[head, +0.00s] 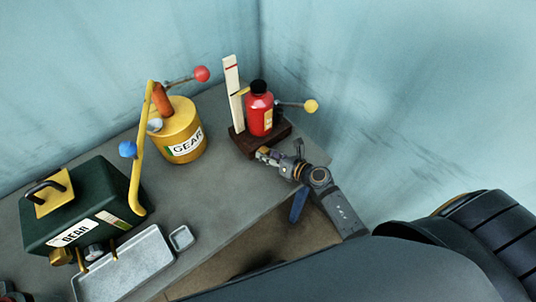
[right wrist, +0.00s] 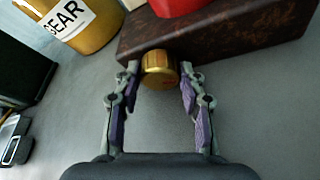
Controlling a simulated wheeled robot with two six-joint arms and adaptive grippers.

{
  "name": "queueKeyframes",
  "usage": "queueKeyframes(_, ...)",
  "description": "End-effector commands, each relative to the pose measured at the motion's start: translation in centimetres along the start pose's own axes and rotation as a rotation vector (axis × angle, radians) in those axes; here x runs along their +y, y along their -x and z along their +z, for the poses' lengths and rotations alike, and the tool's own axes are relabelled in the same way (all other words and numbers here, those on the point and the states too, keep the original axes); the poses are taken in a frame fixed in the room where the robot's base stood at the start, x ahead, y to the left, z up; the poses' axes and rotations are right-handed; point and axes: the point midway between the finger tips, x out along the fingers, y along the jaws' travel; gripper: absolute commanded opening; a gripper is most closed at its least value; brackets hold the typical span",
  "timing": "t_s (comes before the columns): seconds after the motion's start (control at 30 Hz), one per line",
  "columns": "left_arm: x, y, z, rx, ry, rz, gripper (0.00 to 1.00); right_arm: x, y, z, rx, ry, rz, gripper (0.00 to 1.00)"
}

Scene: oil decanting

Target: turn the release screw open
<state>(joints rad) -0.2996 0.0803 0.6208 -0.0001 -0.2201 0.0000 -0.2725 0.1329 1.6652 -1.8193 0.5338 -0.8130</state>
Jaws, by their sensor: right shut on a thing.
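The release screw is a brass knurled knob (right wrist: 159,68) on the front face of a dark brown base (right wrist: 225,35) in the right wrist view. My right gripper (right wrist: 159,82) is shut on it, with one finger on each side of the knob. In the head view my right gripper (head: 262,155) reaches the front of the dark base (head: 284,133), and its fingers mostly hide the knob there. A red bottle (head: 260,115) with a black cap stands upright on the base, beside a white upright scale (head: 233,95). My left gripper is not clearly in view.
A yellow GEAR can (head: 184,125) with a pump stands left of the base. A dark green GEAR box (head: 110,190), a grey tray (head: 140,270) and a small dish (head: 181,238) are further left. A yellow-ball lever (head: 311,106) sticks out right. Bare bench lies before the base.

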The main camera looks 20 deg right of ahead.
Motion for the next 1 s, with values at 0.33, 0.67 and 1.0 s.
queueKeyframes(0.33, 0.0, 0.0, 0.0, 0.0, 0.0, 0.0, 0.4, 0.0, 0.0, -0.1, 0.001, -0.007, 0.002, 0.09)
queueKeyframes(0.67, 0.0, 0.0, 0.0, -0.001, 0.0, 0.0, 0.4, 0.0, 0.0, -0.1, 0.001, -0.006, 0.002, 0.63)
queueKeyframes(1.0, 0.0, 0.0, 0.2, -0.002, 0.0, 0.0, 0.4, -0.2, 1.8, -0.2, 0.003, -0.001, -0.001, 0.63)
